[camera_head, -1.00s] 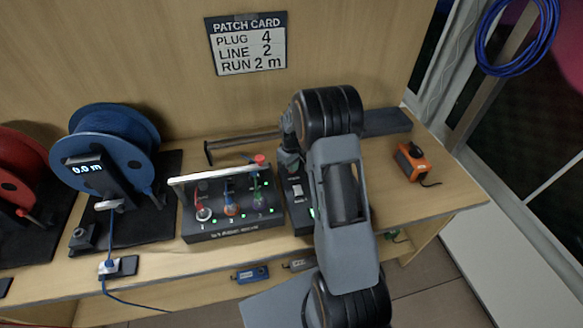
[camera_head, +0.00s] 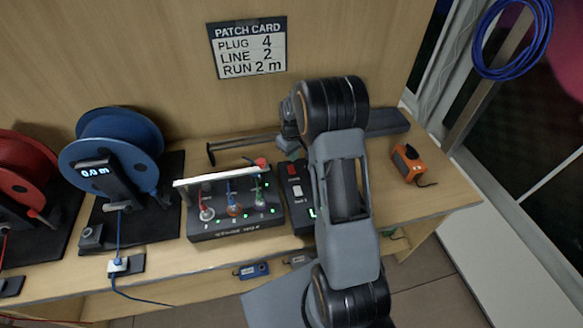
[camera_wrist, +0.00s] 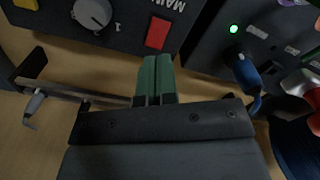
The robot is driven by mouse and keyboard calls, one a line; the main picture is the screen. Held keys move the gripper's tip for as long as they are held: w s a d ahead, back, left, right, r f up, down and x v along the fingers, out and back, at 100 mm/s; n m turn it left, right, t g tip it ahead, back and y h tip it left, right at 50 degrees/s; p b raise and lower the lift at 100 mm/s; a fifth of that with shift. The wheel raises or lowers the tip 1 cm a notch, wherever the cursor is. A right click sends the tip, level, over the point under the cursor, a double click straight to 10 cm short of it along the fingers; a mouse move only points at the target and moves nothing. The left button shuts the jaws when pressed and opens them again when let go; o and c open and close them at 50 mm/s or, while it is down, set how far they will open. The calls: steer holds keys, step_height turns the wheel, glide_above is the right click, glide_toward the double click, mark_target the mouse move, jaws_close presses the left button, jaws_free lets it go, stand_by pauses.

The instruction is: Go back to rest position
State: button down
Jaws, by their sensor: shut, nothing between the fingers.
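My gripper (camera_wrist: 157,60) shows in the wrist view as two green fingers pressed together with nothing between them. The finger tips sit close to the edge of a dark control box (camera_wrist: 125,25) with a red switch (camera_wrist: 158,33) and a grey knob (camera_wrist: 92,14); I cannot tell whether they touch it. In the head view my arm is bent over the right half of the bench (camera_head: 430,195), and its upper part hides most of my gripper. The control box (camera_head: 297,192), its red switch now in sight, stands left of my forearm.
A dark panel (camera_head: 235,232) with several coloured plugs and green lights stands left of the control box. A blue cable reel (camera_head: 110,150) and a red reel (camera_head: 25,175) are farther left. An orange device (camera_head: 409,163) lies right of my arm. The bench's right end is mostly clear.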

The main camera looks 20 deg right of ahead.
stand_by(0.4)
steer(key=shift+m, duration=0.4)
steer(key=shift+s+a+f+m+g, duration=0.1)
steer(key=shift+s+f+m+g, duration=0.15)
steer(key=shift+s, duration=0.25)
steer(key=shift+s+a+f+m+g, duration=0.1)
steer(key=shift+s+f+m, duration=0.05)
steer(key=shift+s+f, duration=0.25)
steer(key=shift+s+a+r+m, duration=0.15)
steer(key=shift+s+r+m, duration=0.1)
steer(key=shift+s, duration=0.3)
steer(key=shift+s+a+r+m, duration=0.15)
steer(key=shift+s+r+m, duration=0.1)
steer(key=shift+s, duration=0.3)
steer(key=s+a+r+t, duration=0.2)
steer(key=s+a+r, duration=0.2)
steer(key=s+r, duration=0.5)
steer(key=s+a+r+m+t, duration=0.1)
steer(key=s+a+r+t, duration=0.2)
steer(key=s+r, duration=0.6)
step_height(320, 180, up, 2)
steer(key=shift+s+a+r, duration=0.1)
steer(key=shift+s+a, duration=0.05)
steer(key=shift+a, duration=1.1)
